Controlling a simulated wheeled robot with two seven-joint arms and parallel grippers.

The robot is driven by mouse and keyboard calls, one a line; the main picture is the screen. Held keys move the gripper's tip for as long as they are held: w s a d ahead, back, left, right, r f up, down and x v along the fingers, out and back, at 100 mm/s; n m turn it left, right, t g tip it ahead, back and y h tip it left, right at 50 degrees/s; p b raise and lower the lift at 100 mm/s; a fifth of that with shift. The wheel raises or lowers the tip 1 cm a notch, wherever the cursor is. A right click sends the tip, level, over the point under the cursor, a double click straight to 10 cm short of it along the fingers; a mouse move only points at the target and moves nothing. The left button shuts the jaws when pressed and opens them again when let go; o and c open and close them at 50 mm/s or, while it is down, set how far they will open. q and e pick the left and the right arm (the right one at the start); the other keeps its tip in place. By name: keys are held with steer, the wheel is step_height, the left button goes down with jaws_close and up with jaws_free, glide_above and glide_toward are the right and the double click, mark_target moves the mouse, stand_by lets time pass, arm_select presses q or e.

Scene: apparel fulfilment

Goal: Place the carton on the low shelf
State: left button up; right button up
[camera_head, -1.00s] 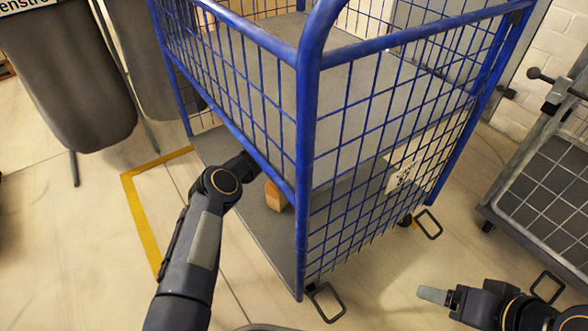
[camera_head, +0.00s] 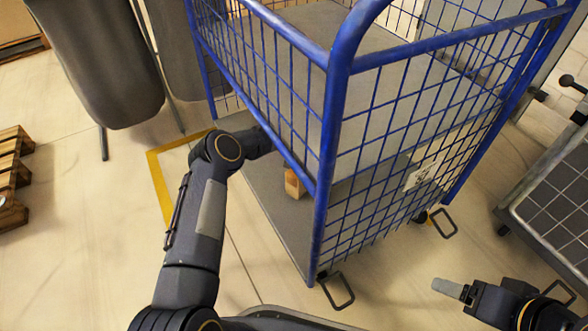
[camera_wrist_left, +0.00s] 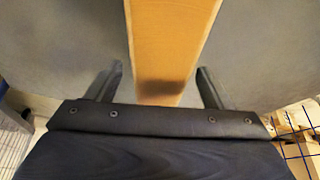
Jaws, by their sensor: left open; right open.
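The carton (camera_head: 294,183) is a small orange-brown box standing on the low shelf (camera_head: 268,215) of a blue mesh cart. The upper deck and mesh hide part of it. In the left wrist view the carton (camera_wrist_left: 172,40) runs between the fingers of my left gripper (camera_wrist_left: 160,85). The fingers are open, with a visible gap on each side of it. In the head view my left arm reaches into the cart's left side, and its gripper is hidden there. My right gripper (camera_head: 450,288) is open and empty, low at the right, outside the cart.
The cart's blue corner post (camera_head: 325,180) and mesh side stand between my two arms. The upper deck (camera_head: 385,95) lies above the low shelf. A grey-panelled trolley (camera_head: 555,205) stands at the right, grey bins (camera_head: 95,60) at the upper left, and a wooden pallet (camera_head: 12,180) at the left.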

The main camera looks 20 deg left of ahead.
mark_target(292, 175)
arm_select(q)
steer(key=s+a+p, duration=0.1)
steer(key=s, duration=0.1)
steer(key=s+a+p, duration=0.1)
steer(key=s, duration=0.2)
steer(key=s+a+p, duration=0.1)
steer(key=s, duration=0.2)
steer(key=shift+a+r, duration=0.15)
steer(key=shift+a, duration=0.1)
steer(key=shift+s+a+p, duration=0.2)
steer(key=shift+s+p, duration=0.1)
steer(key=shift+s, duration=0.25)
